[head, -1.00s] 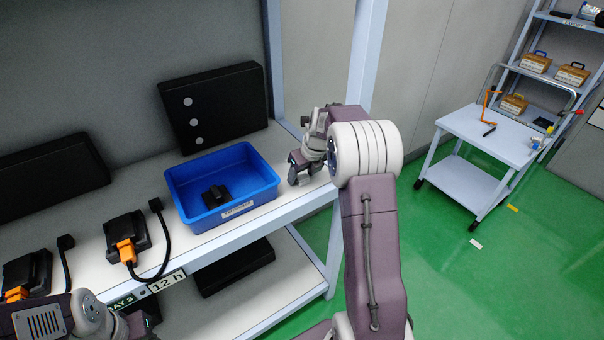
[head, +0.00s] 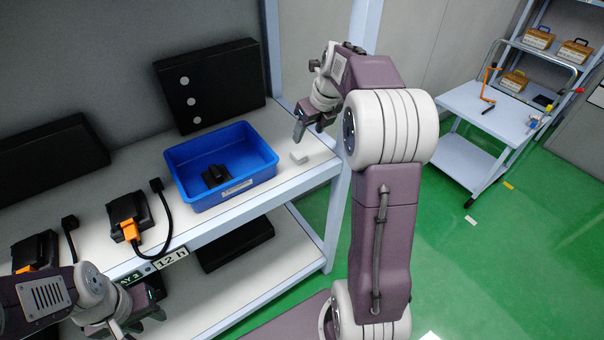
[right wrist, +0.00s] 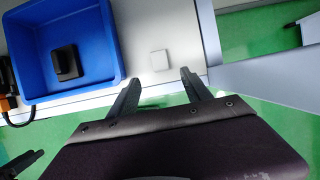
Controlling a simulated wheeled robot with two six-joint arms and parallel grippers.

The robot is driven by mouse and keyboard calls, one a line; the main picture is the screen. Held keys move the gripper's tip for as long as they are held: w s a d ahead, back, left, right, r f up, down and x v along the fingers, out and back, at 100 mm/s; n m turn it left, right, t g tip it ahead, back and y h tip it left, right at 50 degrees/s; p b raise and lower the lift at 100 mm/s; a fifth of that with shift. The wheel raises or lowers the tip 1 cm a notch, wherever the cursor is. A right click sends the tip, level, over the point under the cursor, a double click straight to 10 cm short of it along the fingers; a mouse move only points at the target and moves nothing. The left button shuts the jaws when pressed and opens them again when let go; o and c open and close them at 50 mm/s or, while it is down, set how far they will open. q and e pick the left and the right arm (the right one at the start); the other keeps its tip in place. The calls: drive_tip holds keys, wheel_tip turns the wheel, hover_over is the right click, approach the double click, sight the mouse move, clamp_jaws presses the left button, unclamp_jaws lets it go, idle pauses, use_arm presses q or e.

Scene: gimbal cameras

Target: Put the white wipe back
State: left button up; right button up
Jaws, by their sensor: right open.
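The white wipe (head: 298,157) is a small pale block lying on the shelf top, just right of the blue bin. It also shows in the right wrist view (right wrist: 159,61), flat on the white surface and apart from the fingers. My right gripper (head: 309,133) is open and empty, above and slightly right of the wipe; its two fingers also show in the right wrist view (right wrist: 160,84). My left gripper (head: 133,322) is at the lower left, in front of the shelf's edge; its fingertips are too unclear to tell whether it is open or shut.
The blue bin (head: 196,199) holds a black module (head: 216,176). Black units with orange plugs (head: 131,230) and cables stand left of it. A rack post (head: 358,60) rises close to my right arm. A white trolley (head: 485,112) stands at the right.

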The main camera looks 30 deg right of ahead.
drive_tip(key=s+a+f+n+g, duration=0.1)
drive_tip(key=s+a+f+n, duration=0.6)
drive_tip(key=n, duration=1)
drive_tip(key=s+a+f+n+g, duration=0.2)
drive_tip(key=s+a+f+n, duration=0.6)
drive_tip(key=s+n, duration=0.5)
drive_tip(key=a+n, duration=0.1)
drive_tip(key=n, duration=0.3)
drive_tip(key=shift+s+f+n, duration=0.2)
drive_tip(key=shift+f+n, duration=0.05)
drive_tip(key=shift+n, duration=0.15)
